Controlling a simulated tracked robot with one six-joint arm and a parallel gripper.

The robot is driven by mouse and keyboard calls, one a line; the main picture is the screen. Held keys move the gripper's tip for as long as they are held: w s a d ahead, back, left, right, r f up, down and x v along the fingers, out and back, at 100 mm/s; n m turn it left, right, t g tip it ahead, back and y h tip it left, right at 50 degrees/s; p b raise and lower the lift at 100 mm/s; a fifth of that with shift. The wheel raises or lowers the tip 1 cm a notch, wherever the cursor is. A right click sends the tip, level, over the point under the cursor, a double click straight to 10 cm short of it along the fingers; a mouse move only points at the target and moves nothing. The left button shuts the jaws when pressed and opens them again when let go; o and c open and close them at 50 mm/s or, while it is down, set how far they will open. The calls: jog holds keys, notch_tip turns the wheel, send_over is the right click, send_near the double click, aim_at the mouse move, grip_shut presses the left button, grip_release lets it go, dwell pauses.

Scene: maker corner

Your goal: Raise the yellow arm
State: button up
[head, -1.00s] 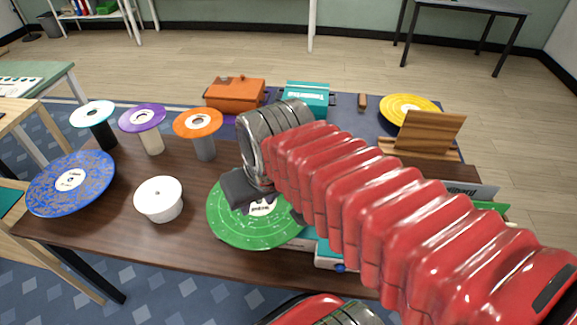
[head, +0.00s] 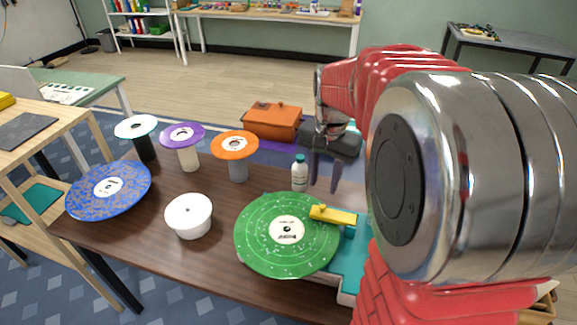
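The yellow arm (head: 334,215) is a short bar that lies low over the right edge of a green speckled disc (head: 275,248) with a white label. The disc sits on a teal base (head: 352,255), partly hidden behind my red arm. My gripper (head: 324,182) hangs above and behind the yellow arm, its two dark fingers pointing down. The fingers are apart with nothing between them, and they do not appear to touch the yellow arm.
A white bottle (head: 300,174) stands close left of my fingers. A white pot (head: 188,216), a blue disc (head: 108,190) and purple, orange and pale discs on posts stand to the left. An orange case (head: 272,121) is behind. Bare brown tabletop (head: 215,255) lies in front.

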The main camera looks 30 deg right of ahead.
aim_at(323, 206)
jog(key=m, duration=0.2)
jog(key=w+d+r+m, duration=0.1)
jog(key=m, duration=0.1)
jog(key=w+d+r+m, duration=0.1)
jog(key=m, duration=0.1)
jog(key=shift+d+r+g, duration=0.1)
jog(key=shift+r+g, duration=0.05)
jog(key=shift+g, duration=0.15)
notch_tip(323, 206, down, 14)
jog(key=shift+r, duration=0.1)
dwell(0.6)
jog(key=shift+w, duration=0.1)
grip_shut()
dwell(0.6)
